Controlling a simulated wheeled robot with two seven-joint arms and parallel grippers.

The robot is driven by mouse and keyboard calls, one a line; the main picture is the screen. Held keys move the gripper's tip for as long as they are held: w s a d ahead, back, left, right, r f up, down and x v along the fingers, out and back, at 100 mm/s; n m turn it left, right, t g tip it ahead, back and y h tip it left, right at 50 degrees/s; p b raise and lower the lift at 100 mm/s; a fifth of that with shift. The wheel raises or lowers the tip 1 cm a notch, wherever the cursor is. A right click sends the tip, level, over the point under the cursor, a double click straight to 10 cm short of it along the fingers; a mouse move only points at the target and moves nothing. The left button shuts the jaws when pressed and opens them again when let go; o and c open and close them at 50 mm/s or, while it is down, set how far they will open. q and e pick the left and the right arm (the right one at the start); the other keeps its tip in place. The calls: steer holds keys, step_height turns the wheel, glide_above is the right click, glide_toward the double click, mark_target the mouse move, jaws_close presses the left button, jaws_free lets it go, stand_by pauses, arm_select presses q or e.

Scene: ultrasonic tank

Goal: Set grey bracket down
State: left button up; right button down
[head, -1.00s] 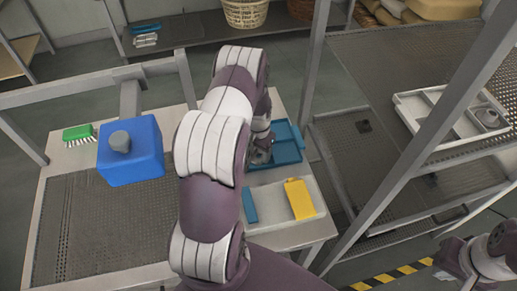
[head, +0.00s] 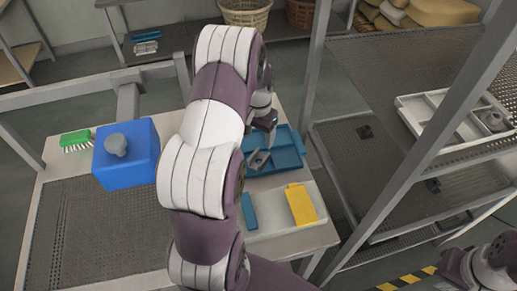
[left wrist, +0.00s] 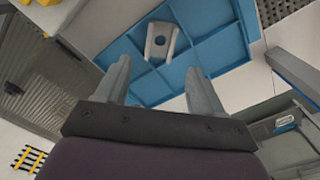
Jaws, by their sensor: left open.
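The grey bracket (head: 258,160) lies in the blue compartment tray (head: 288,158) on the table. In the left wrist view the bracket (left wrist: 161,41), a pale piece with a round hole, lies within the tray (left wrist: 216,52), beyond my fingertips and apart from them. My left gripper (left wrist: 160,80) is open and empty, its two fingers spread. In the head view my left gripper (head: 264,130) hangs above the tray, partly hidden by my arm. My right gripper (head: 450,270) is at the lower right, away from the table; its fingers are unclear.
A blue tank-like box (head: 127,155) with a grey knob stands left of my arm, near a green brush (head: 76,141). A pale tray with a yellow piece (head: 301,204) and a blue piece (head: 249,211) lies nearer. A metal rack (head: 385,175) stands right.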

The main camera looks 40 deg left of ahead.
arm_select(q)
steer(key=s+d+r, duration=0.3)
steer(key=s+d, duration=0.3)
steer(key=d, duration=0.3)
steer(key=s+d+r+m+t, duration=0.1)
steer(key=s+d+r, duration=0.3)
steer(key=s+d, duration=0.3)
steer(key=shift+d+r, duration=0.25)
steer(key=shift+d, duration=0.65)
